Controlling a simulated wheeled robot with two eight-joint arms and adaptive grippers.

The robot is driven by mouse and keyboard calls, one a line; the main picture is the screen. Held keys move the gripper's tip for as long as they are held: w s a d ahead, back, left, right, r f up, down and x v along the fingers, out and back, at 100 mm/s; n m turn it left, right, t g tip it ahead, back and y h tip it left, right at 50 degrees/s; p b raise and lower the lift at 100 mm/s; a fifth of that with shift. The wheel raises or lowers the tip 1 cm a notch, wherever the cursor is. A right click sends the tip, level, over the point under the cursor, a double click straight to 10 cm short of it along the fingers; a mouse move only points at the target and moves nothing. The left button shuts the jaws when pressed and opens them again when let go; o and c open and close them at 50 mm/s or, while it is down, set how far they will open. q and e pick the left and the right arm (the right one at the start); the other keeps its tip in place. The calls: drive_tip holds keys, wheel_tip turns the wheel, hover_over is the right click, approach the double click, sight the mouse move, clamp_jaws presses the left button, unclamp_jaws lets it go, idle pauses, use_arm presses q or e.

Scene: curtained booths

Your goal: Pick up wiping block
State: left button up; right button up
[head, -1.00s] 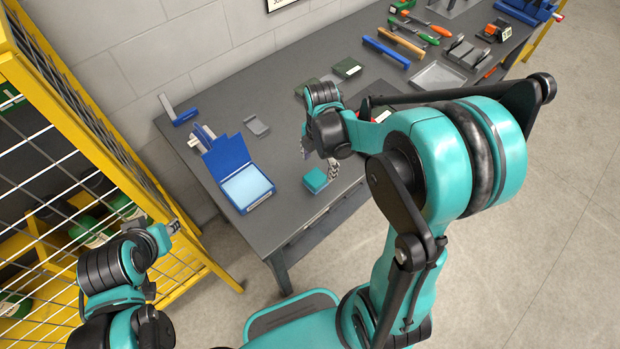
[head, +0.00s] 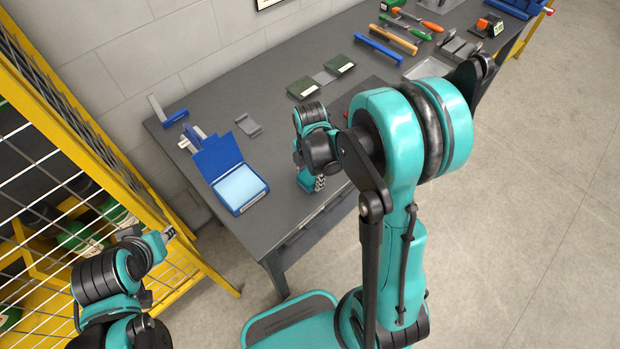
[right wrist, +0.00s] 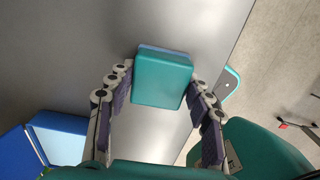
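The wiping block (right wrist: 162,82) is a teal block with a light-blue layer along its far edge. In the right wrist view it lies on the grey bench, between the fingertips of my right gripper (right wrist: 160,78). The fingers are spread, with tips close to the block's two sides; I cannot tell whether they touch it. In the head view the wiping block (head: 305,181) is mostly hidden beneath my right gripper (head: 317,182). My left gripper (head: 168,235) is away from the bench, by the yellow cage; its finger opening is too small to judge.
An open blue case (head: 240,208) with a pale-blue inside stands left of the block. A small grey tray (head: 248,126), dark green boxes (head: 303,88) and hand tools (head: 392,39) lie further back. The yellow mesh cage (head: 120,160) borders the bench's left side.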

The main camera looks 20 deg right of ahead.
drive_tip(key=c, duration=0.3)
drive_tip(key=shift+r, duration=0.1)
drive_tip(key=shift+r, duration=0.3)
drive_tip(key=r, duration=0.1)
drive_tip(key=r+p, duration=0.1)
drive_tip(key=r, duration=0.2)
drive_tip(key=shift+s+d+p, duration=0.2)
drive_tip(key=shift+d+p, duration=0.05)
drive_tip(key=shift+p, duration=0.15)
drive_tip(key=s+d+r, duration=0.2)
drive_tip(key=s+d+r+p, duration=0.1)
drive_tip(key=s+d+r, duration=0.1)
drive_tip(key=s+d, duration=0.1)
drive_tip(key=s+d+r+p, duration=0.1)
drive_tip(key=s+d+r, duration=0.1)
drive_tip(key=s, duration=0.1)
drive_tip(key=shift+s+d+r, duration=0.1)
drive_tip(key=shift+d, duration=0.1)
